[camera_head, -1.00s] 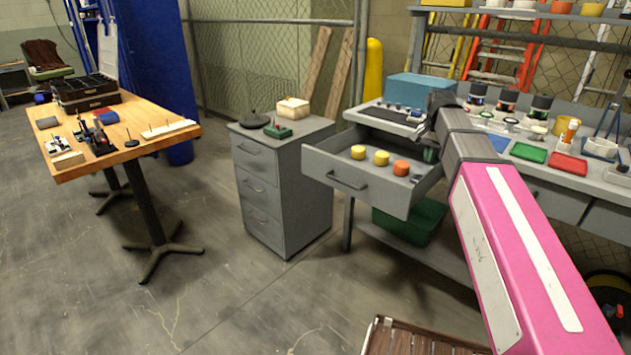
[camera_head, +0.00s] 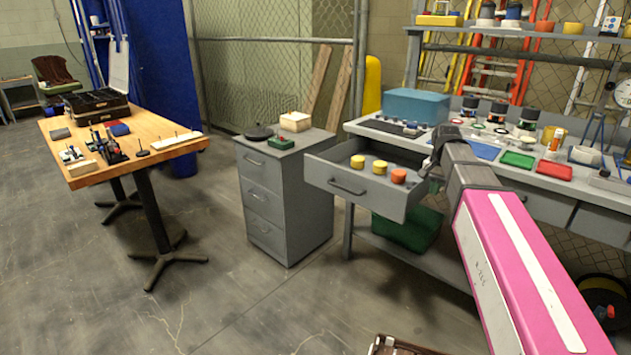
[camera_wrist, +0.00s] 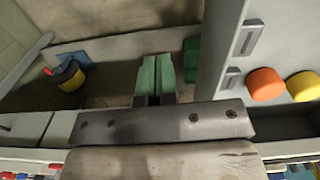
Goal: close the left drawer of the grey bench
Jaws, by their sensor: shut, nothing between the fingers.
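The left drawer (camera_head: 345,182) of the grey bench (camera_head: 352,127) is pulled open, its handle facing the room. Two yellow round pieces and an orange one (camera_head: 398,176) lie in it. In the wrist view, the drawer's side wall (camera_wrist: 214,55) runs along the right, with an orange and a yellow piece beyond it. My gripper (camera_wrist: 156,62) has green fingers, shut together and empty. It points down beside the drawer, outside the right side wall, with a gap between them. In the head view my wrist is at the drawer's right side and the fingertips are mostly hidden.
A grey drawer cabinet (camera_head: 285,200) stands just left of the open drawer. A green bin (camera_head: 410,232) sits on the bench's lower shelf. A wooden table (camera_head: 85,165) is at the left. The floor in front is mostly clear. A brown crate (camera_head: 395,346) is at the bottom edge.

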